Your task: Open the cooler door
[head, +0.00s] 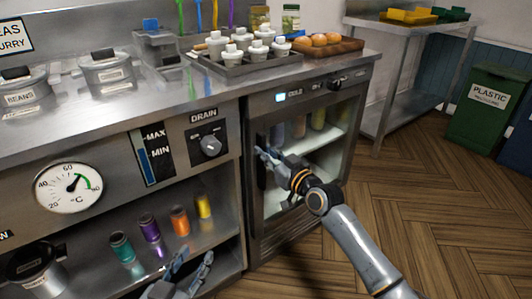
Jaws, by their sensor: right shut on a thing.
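The cooler (325,85) is built in under the steel counter at the right, with a small lit display on its top panel. Its glass door (325,157) shows bottles on a shelf inside. The door looks flush with its frame; I cannot tell whether there is a small gap. My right gripper (264,156) is at the dark upright handle (261,174) on the door's left edge, shut on it. The gripper hides part of the handle. My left gripper (192,264) is low at the bottom edge, in front of the open shelf, with its fingers apart and empty.
Several coloured bottles (180,221) stand on the lower shelf near my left gripper. The counter above holds a tray of white-capped bottles (250,62) and a tray of buns (325,42). A green plastic bin (487,108) stands at right. Wooden floor before the cooler is clear.

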